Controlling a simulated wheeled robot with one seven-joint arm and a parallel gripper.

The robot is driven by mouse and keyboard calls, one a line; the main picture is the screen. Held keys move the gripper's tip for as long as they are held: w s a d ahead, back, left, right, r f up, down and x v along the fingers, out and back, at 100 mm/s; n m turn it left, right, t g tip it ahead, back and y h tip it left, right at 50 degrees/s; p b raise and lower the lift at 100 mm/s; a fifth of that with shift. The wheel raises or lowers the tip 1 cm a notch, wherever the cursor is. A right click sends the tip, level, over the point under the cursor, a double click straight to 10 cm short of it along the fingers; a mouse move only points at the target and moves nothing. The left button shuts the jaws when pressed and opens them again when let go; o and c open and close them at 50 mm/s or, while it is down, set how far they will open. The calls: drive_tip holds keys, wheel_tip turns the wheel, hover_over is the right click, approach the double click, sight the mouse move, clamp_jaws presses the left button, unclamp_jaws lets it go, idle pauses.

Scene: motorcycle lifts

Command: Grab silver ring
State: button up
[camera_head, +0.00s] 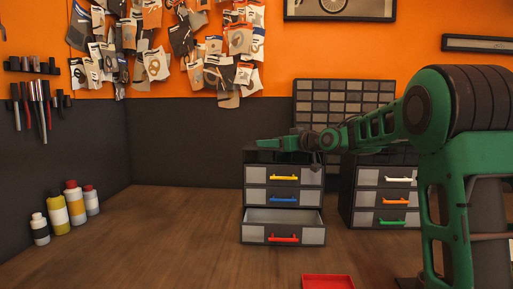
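I cannot make out a silver ring anywhere in the head view. My green arm reaches in from the right, and my gripper (272,144) is at its left end, above the top of the left drawer cabinet (247,190). The fingers are small and seen from the side, so their opening is unclear, and I see nothing held in them. The cabinet's bottom drawer, with a red handle (284,238), is pulled out. The part of its inside that shows looks empty, but its floor is mostly hidden.
A second drawer cabinet (346,190) stands to the right, partly behind my arm. A red tray (328,282) lies at the front edge of the view. Several bottles (76,204) stand at the left. The wooden tabletop (170,240) between is clear.

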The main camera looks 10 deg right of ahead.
drive_tip(key=shift+d+x, duration=0.25)
drive_tip(key=shift+x, duration=1)
drive_tip(key=shift+d+x, duration=0.1)
drive_tip(key=shift+x, duration=1.05)
drive_tip(key=shift+d+x, duration=0.15)
drive_tip(key=shift+x, duration=1)
drive_tip(key=shift+w+r, duration=0.1)
drive_tip(key=shift+r, duration=0.05)
drive_tip(key=c, duration=1.2)
